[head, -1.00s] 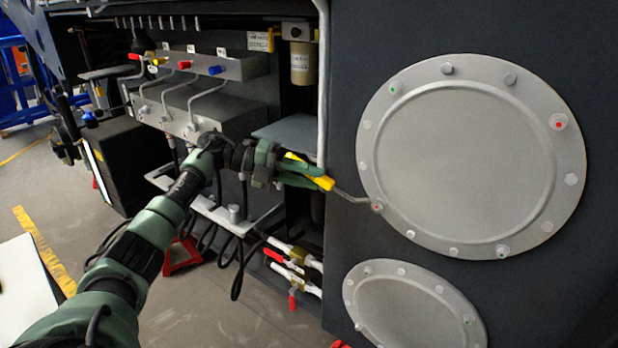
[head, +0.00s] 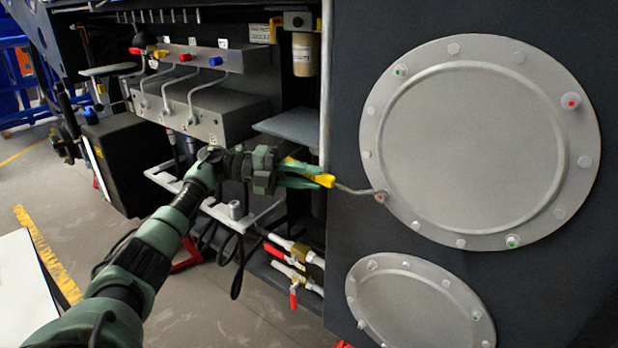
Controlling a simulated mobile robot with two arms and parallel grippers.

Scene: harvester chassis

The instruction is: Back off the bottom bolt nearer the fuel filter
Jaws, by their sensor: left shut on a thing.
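My left gripper (head: 308,178) is shut on a yellow-handled tool (head: 328,181) with a thin grey bent shaft. The shaft's tip reaches the red-marked bolt (head: 380,196) at the lower left rim of the large round cover (head: 475,150). The tip covers part of the bolt, and I cannot tell how it sits on it. A green-marked bolt (head: 512,241) is at the bottom right of the same rim. The fuel filter (head: 304,55) is a beige cylinder in the bay left of the cover panel. My right gripper is not in view.
A smaller round cover (head: 420,305) sits below the large one. A vertical pale pipe (head: 325,80) runs along the panel edge. A grey shelf (head: 290,127) is above my gripper. Red-handled valves (head: 293,262) are below it. Open floor lies at lower left.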

